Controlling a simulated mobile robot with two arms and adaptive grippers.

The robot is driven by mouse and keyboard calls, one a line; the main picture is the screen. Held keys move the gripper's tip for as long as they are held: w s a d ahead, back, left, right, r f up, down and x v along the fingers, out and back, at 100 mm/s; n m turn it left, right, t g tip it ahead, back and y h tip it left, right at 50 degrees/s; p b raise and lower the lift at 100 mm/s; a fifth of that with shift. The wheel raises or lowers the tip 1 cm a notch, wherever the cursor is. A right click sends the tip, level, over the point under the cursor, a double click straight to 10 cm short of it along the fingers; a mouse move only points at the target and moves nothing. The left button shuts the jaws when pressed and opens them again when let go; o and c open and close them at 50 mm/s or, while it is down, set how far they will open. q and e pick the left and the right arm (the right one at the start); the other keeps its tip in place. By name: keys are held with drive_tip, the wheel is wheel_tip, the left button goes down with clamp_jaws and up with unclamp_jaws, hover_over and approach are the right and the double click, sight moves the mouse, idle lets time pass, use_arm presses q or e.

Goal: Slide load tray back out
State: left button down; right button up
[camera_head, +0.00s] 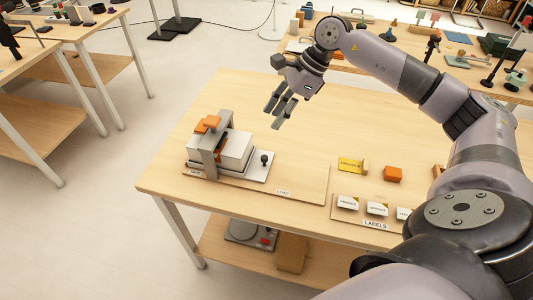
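The load tray (257,171) is a thin pale plate with an upright black knob (265,158) near its right end. Its left part lies under a grey frame (209,152) with an orange top handle (211,122), and a white block (236,150) rests on it. All of this stands on a wooden board (308,184) marked LOAD at its front right. My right gripper (278,112) is open and empty, in the air behind and slightly right of the knob, apart from it. My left gripper is not in view.
Right of the board are a yellow label block (351,164), an orange block (393,174) and a LABELS board (350,215) with several white cards. The tabletop (225,95) behind the tray is clear. Other cluttered tables stand behind and at the left.

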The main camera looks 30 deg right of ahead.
sight(265, 156)
drive_tip(key=s+d+h, duration=0.1)
drive_tip(key=d, duration=0.3)
drive_tip(key=shift+g, duration=0.3)
drive_tip(key=p+x, duration=0.3)
drive_tip(key=x, duration=1.4)
drive_tip(key=shift+d+f, duration=0.1)
drive_tip(key=shift+c, duration=0.4)
clamp_jaws()
